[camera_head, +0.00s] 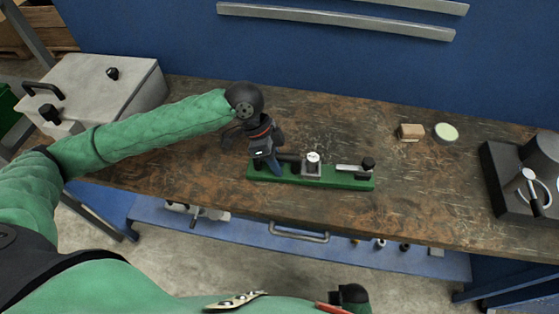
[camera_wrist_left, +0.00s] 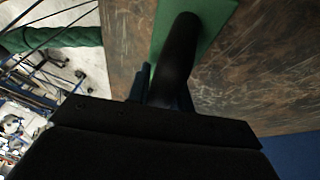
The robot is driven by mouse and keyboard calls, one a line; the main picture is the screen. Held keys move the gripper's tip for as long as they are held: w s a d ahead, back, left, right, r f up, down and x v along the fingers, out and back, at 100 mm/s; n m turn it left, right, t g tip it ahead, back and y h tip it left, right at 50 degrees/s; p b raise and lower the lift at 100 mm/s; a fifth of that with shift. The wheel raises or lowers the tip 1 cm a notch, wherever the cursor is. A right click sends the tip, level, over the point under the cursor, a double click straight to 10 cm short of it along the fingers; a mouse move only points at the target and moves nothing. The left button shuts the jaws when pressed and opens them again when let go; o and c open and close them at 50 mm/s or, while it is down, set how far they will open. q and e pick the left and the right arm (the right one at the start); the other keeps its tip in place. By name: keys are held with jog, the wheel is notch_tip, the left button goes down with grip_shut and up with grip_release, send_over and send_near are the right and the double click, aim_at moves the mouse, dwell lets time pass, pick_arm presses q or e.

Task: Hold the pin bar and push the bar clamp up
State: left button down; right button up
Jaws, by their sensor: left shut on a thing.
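A long green base plate (camera_head: 345,182) lies on the worn brown workbench, and it also shows in the left wrist view (camera_wrist_left: 208,18). A dark bar, which I take as the pin bar (camera_head: 290,157), stands over its left part. In the left wrist view the black rounded bar (camera_wrist_left: 178,55) runs between my fingers. My left gripper (camera_head: 268,167) is shut on this bar, at the left end of the plate. A small metal block with a pale round top, seemingly the bar clamp (camera_head: 312,166), sits right of the gripper. My right gripper is not clearly visible.
A lever with a black knob (camera_head: 367,164) is on the plate's right end. A wooden block (camera_head: 410,131) and a round pale dish (camera_head: 446,132) lie further right. A grey machine (camera_head: 510,180) stands at the right edge, a grey box (camera_head: 95,90) at the left. Bench between is clear.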

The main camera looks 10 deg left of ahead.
dwell(2.3)
jog(key=shift+o, duration=1.4)
